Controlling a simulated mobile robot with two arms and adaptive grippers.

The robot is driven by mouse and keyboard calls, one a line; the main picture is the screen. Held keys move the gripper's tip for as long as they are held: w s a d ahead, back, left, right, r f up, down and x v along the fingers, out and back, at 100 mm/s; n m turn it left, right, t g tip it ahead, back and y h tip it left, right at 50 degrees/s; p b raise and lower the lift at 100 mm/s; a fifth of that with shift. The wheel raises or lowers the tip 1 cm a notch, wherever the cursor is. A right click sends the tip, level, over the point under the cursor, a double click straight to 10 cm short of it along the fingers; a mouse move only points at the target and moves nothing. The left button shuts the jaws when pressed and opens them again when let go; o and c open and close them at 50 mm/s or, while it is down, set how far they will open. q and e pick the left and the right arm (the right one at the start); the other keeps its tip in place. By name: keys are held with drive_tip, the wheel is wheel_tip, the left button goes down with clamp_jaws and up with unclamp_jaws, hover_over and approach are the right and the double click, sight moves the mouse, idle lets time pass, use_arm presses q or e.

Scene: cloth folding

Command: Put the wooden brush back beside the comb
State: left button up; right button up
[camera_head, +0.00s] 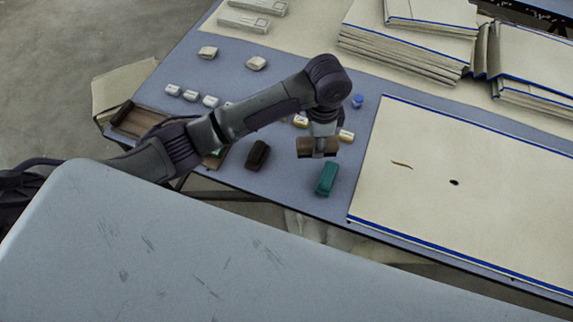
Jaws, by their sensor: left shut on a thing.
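My left gripper (319,151) is shut on a brown block that looks like the wooden brush (304,148). The brush shows on both sides of the fingers, over the blue-grey table (290,195) near its front edge. I cannot tell whether the brush touches the table. A teal block (326,179) lies just in front of it, and a dark brown block (258,155) lies to its left. I cannot make out which thing is the comb. My right gripper is not in view.
A large cream cloth or board with blue edges (470,190) covers the right of the table. Stacked folded sheets (410,50) lie at the back. A wooden tray (135,122) is at the left edge.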

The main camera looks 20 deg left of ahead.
use_arm(q)
drive_tip(key=w+d+r+m+b, duration=0.1)
drive_tip(key=w+d+m, duration=0.3)
drive_tip(key=w+m, duration=0.1)
drive_tip(key=s+a+f+p, duration=0.1)
drive_tip(key=s+a+f, duration=0.1)
drive_tip(key=a, duration=0.1)
drive_tip(key=s+a+f, duration=0.2)
drive_tip(key=a, duration=0.1)
drive_tip(key=s+a+f+p, duration=0.1)
drive_tip(key=s+a+f, duration=0.1)
drive_tip(key=a, duration=0.1)
drive_tip(key=shift+s+a+f+p, duration=0.15)
drive_tip(key=shift+s+p, duration=0.2)
drive_tip(key=shift+s+a+f, duration=0.2)
wheel_tip(320, 180, down, 4)
drive_tip(key=shift+f, duration=0.1)
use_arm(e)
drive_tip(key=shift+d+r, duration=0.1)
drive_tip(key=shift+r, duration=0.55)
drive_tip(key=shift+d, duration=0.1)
use_arm(q)
drive_tip(key=o, duration=1)
drive_tip(key=shift+f, duration=0.1)
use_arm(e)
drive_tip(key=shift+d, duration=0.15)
